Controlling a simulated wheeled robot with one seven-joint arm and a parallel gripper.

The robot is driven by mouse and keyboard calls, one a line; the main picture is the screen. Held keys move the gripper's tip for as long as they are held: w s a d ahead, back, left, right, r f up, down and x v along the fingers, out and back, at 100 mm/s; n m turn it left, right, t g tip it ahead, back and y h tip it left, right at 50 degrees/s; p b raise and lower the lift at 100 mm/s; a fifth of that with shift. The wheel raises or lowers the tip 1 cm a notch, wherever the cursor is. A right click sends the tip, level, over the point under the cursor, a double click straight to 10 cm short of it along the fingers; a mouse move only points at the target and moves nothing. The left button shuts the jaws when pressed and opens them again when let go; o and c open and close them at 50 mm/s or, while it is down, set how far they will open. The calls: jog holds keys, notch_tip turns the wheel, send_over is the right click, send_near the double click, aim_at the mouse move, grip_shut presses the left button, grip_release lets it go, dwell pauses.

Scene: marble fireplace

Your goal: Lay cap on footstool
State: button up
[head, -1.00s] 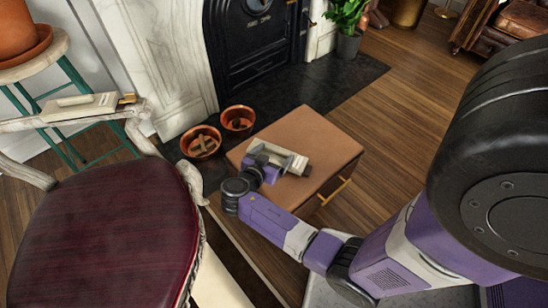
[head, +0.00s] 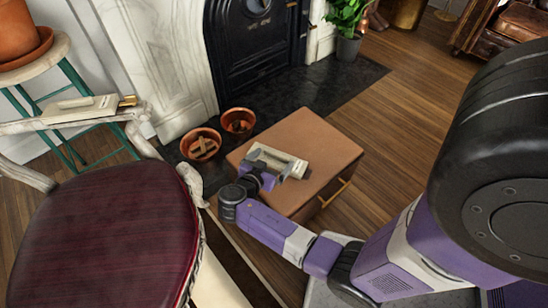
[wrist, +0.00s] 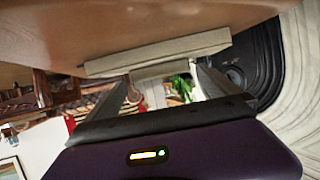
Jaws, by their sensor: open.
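A low brown box-like piece (head: 325,150) with a smooth top and a drawer handle stands on the floor; it may be the footstool. A pale, flat, long object (head: 283,160) lies on its top. I cannot tell whether it is the cap, and nothing else in view clearly looks like a cap. My gripper (head: 268,172) is open, low at the near side of the pale object. In the wrist view the brown top fills the upper edge, the pale object (wrist: 160,50) is just ahead, and my open fingers (wrist: 165,88) have nothing visibly clamped between them.
Two terracotta pots (head: 201,143) sit on the dark hearth (head: 315,95) behind the brown piece. Wooden floor (head: 410,120) is free to its right.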

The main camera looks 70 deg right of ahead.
jog(key=p+v, duration=0.1)
jog(key=v, duration=0.9)
jog(key=shift+a+r+p, duration=0.15)
jog(key=shift+a+p, duration=0.1)
jog(key=shift+p, duration=0.05)
